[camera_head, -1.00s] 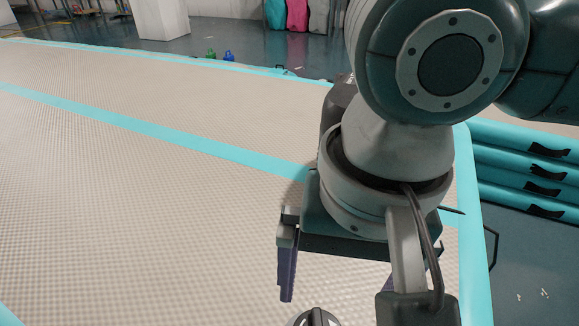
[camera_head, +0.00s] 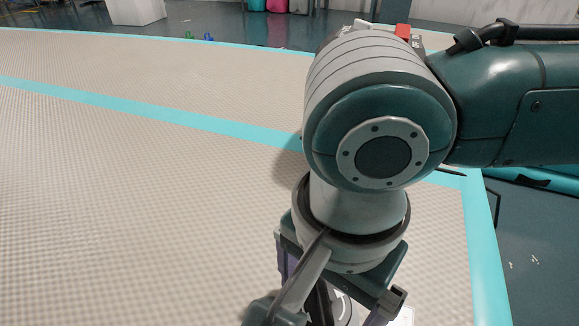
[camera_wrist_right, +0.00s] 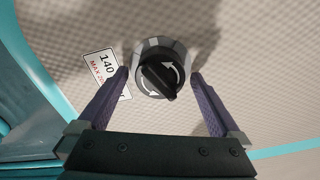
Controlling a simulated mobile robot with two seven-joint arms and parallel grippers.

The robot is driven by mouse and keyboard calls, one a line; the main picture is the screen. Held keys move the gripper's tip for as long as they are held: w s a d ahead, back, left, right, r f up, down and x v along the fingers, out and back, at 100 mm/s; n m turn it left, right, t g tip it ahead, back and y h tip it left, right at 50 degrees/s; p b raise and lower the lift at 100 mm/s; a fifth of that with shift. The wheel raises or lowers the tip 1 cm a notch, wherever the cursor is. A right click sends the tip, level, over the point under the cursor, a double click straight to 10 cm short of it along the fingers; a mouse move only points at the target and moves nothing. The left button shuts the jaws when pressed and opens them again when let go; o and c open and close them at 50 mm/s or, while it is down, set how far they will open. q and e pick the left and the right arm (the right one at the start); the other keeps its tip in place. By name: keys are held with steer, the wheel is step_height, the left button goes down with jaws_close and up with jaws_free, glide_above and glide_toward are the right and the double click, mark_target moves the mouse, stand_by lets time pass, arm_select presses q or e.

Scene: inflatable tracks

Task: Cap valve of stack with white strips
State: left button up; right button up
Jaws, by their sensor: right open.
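A round black valve cap (camera_wrist_right: 160,78) with white curved arrows sits over a grey ring on the beige inflatable track (camera_wrist_right: 240,55). In the head view the cap (camera_head: 341,305) shows only partly, behind my right gripper (camera_head: 332,295). In the right wrist view my right gripper (camera_wrist_right: 158,74) is open, its two purple fingers on either side of the cap with gaps showing. Whether the cap is fastened down cannot be told. No white strips show; the track's stripes are cyan. My left gripper is out of view.
A white label (camera_wrist_right: 103,68) reading 140 lies beside the valve. The track's cyan edge (camera_head: 484,250) runs down the right, with dark floor (camera_head: 530,250) beyond. The track surface to the left is clear.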

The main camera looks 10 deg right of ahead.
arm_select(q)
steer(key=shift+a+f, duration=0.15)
arm_select(e)
steer(key=shift+f, duration=0.3)
steer(key=c, duration=1.3)
steer(key=shift+r+n+p, duration=0.15)
steer(key=shift+n+p, duration=0.45)
steer(key=shift+n, duration=0.1)
steer(key=shift+n+p, duration=0.45)
steer(key=shift+n, duration=0.35)
steer(key=shift+n+p, duration=0.35)
steer(key=shift+n, duration=0.45)
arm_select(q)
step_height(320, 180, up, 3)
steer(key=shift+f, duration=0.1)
arm_select(e)
steer(key=shift+w+n, duration=0.1)
steer(key=shift+n, duration=0.2)
